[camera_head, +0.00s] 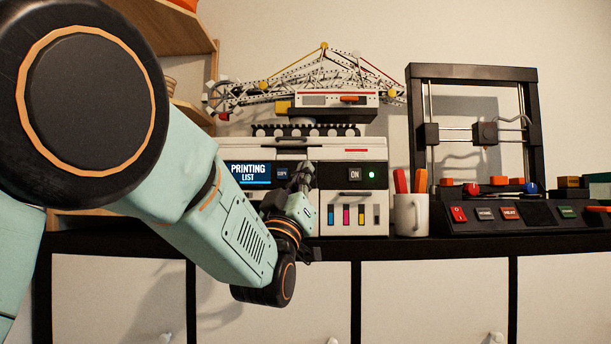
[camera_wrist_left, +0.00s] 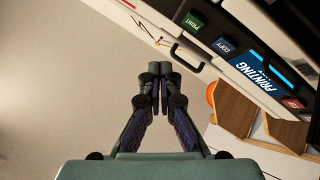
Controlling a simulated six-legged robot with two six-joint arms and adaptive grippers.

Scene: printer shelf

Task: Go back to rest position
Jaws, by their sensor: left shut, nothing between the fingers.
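My left arm comes in from the left in the head view, and its gripper (camera_head: 303,176) is in front of the white printer (camera_head: 350,154). The gripper covers part of the printer's front, between the "PRINTING LIST" screen (camera_head: 248,174) and the ON button (camera_head: 355,174). In the left wrist view the gripper (camera_wrist_left: 159,72) has its two fingers together with nothing between them. The printer's screen (camera_wrist_left: 257,74) and a COPY button (camera_wrist_left: 224,46) show to the right of the fingers there. My right gripper is not in view.
A 3D printer (camera_head: 473,70) stands at the right on the dark shelf top (camera_head: 350,248). A white mug (camera_head: 410,214) with red pens stands between the machines. A crane model (camera_head: 330,75) sits on the printer. A wooden shelf (camera_head: 185,32) is at the left, behind my arm.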

